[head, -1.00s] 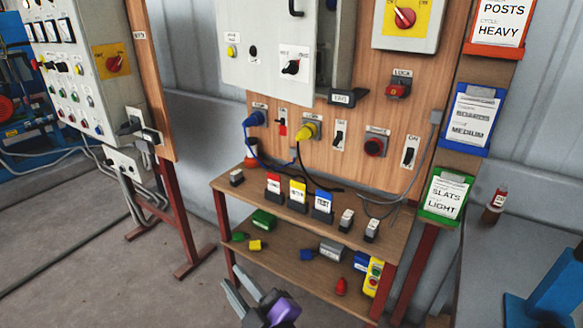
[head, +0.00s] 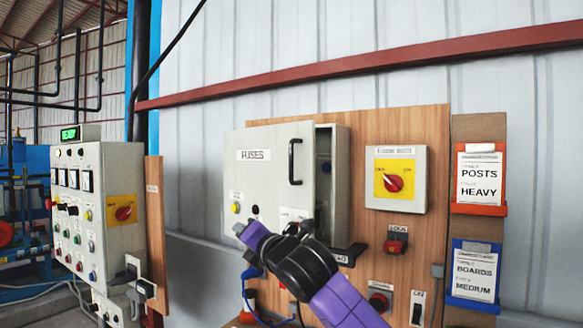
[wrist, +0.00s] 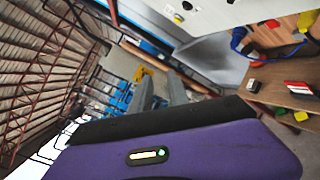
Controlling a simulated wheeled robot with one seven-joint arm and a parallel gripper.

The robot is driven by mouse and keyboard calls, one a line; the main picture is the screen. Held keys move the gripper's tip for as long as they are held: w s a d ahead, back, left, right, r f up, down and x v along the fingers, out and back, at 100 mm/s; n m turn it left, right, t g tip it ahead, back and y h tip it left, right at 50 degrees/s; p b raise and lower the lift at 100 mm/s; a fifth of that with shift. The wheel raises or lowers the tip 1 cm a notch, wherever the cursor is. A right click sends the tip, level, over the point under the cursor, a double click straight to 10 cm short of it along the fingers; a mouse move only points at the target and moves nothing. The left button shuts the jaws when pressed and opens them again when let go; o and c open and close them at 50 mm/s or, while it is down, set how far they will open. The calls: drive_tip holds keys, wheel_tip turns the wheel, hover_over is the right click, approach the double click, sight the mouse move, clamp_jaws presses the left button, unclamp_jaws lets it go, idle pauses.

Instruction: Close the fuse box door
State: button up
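The fuse box (head: 333,180) is a pale grey box on the wooden board in the head view. Its door (head: 262,175), labelled FUSES, stands open, swung out to the left, with a black upright handle (head: 294,162) near its right edge. A gap shows between the door and the box. My gripper is in front of the door's lower part, mostly hidden by my purple and black wrist. In the wrist view, my gripper (wrist: 160,85) has its two grey fingers apart with nothing between them. A pale panel (wrist: 200,14), apparently the door, shows at the top right there.
A yellow-plated red rotary switch box (head: 395,180) is right of the fuse box. Red and blue card holders (head: 474,268) hang farther right. A control cabinet (head: 105,190) stands at left. Free space lies between it and the door.

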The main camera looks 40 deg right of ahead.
sight(292, 158)
drive_tip(key=s+d+r+n+g+h+p, duration=0.1)
drive_tip(key=d+r+n+h, duration=0.15)
drive_tip(key=d+r, duration=0.55)
drive_tip(key=s+d+r+n+g+h, duration=0.15)
drive_tip(key=d+r+h, duration=0.3)
drive_tip(key=r, duration=0.45)
drive_tip(key=shift+n+t+y, duration=0.3)
drive_tip(key=shift+n+t, duration=0.05)
drive_tip(key=shift+n, duration=0.15)
drive_tip(key=shift+d+p+x, duration=0.2)
drive_tip(key=shift+p+x, duration=0.45)
drive_tip(key=shift+x, duration=1.35)
drive_tip(key=shift+d+p+x, duration=0.15)
drive_tip(key=shift+p+x, duration=0.45)
drive_tip(key=shift+x, duration=1.45)
drive_tip(key=shift+s+r, duration=0.1)
drive_tip(key=shift+s, duration=0.1)
clamp_jaws()
